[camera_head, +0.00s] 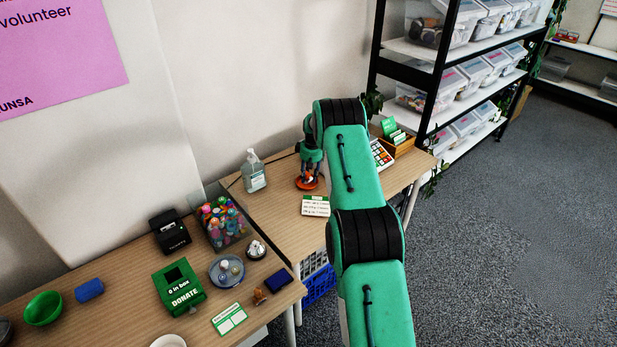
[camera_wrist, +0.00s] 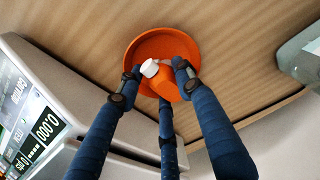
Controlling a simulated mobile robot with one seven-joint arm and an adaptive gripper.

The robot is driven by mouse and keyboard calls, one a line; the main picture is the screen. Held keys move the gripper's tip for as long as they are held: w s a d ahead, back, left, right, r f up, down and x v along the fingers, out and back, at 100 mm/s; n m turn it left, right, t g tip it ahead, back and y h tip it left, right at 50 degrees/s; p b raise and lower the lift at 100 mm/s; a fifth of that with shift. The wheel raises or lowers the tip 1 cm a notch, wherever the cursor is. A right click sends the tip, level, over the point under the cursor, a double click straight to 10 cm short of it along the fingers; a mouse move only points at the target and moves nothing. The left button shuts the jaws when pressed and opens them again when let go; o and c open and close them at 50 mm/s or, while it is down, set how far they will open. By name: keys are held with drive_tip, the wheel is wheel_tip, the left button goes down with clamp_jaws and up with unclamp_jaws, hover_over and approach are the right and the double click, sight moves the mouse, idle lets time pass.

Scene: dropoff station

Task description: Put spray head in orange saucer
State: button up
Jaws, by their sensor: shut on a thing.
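The orange saucer (camera_head: 300,186) lies on the right-hand wooden table, below my gripper (camera_head: 309,170). In the wrist view the round orange saucer (camera_wrist: 150,45) lies beyond my fingertips. The spray head (camera_wrist: 166,82), orange with a white part, is between the fingers of my gripper (camera_wrist: 162,78), which are shut on it. It shows over the saucer's near half. Whether it touches the saucer's floor, I cannot tell. In the head view my fingers largely hide it.
A keypad device (camera_head: 381,154) is to the right. In the wrist view, a device with a lit display (camera_wrist: 35,115) is close on the left. The left table holds several items.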

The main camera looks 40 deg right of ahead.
sight(310, 174)
drive_tip(key=shift+f, duration=0.1)
drive_tip(key=o, duration=0.6)
drive_tip(key=shift+c, duration=0.2)
wheel_tip(310, 174, up, 12)
drive_tip(key=s+p, duration=0.1)
drive_tip(key=p, duration=0.1)
drive_tip(key=shift+s+p, duration=0.2)
drive_tip(key=shift+p, duration=0.1)
drive_tip(key=shift+r, duration=0.2)
